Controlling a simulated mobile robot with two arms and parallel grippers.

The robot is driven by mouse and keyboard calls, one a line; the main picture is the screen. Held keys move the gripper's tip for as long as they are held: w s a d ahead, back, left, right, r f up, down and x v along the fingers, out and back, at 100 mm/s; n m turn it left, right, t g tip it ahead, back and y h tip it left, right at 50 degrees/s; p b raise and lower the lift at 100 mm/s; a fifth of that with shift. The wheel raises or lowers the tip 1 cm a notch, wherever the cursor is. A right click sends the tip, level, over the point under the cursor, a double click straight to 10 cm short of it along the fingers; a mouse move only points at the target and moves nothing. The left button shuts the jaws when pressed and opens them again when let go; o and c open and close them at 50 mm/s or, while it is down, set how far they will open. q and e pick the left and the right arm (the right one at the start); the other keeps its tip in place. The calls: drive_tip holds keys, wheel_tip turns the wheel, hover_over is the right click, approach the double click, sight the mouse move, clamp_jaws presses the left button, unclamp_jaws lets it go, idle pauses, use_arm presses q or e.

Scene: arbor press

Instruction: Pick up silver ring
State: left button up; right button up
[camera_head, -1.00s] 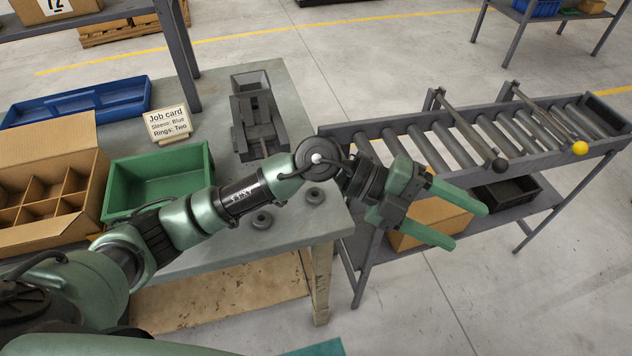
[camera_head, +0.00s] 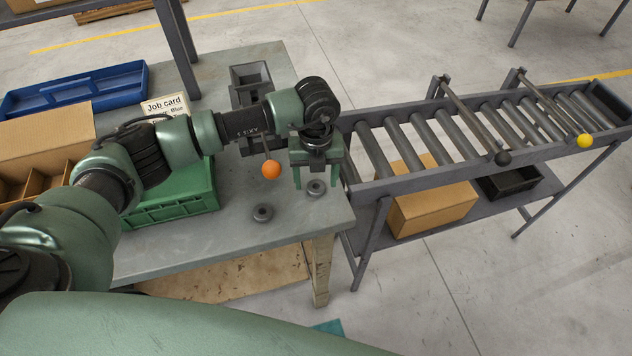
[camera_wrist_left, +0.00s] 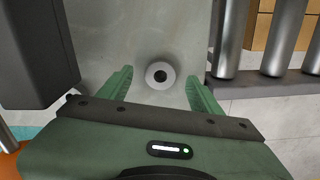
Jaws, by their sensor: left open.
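Two small grey rings lie flat on the workbench, one (camera_head: 316,188) near its right edge and the other (camera_head: 262,213) a little to the left and nearer. My left gripper (camera_head: 318,178) points down over the right-hand ring, its fingers apart with nothing between them. In the left wrist view a silver ring (camera_wrist_left: 160,75) with a dark hole lies ahead of the gap between the open fingertips (camera_wrist_left: 160,82). I cannot tell how high the fingertips are above the bench. My right gripper is not in view.
An orange ball-ended lever (camera_head: 271,170) is just left of my gripper, by the grey press (camera_head: 250,78), partly hidden by my arm. A green crate (camera_head: 175,205), blue tray (camera_head: 75,88) and divided carton (camera_head: 45,135) stand left. A roller conveyor (camera_head: 440,135) adjoins the right.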

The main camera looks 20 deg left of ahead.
use_arm(q)
drive_tip(key=shift+f, duration=0.7)
clamp_jaws()
drive_tip(key=shift+r, duration=0.15)
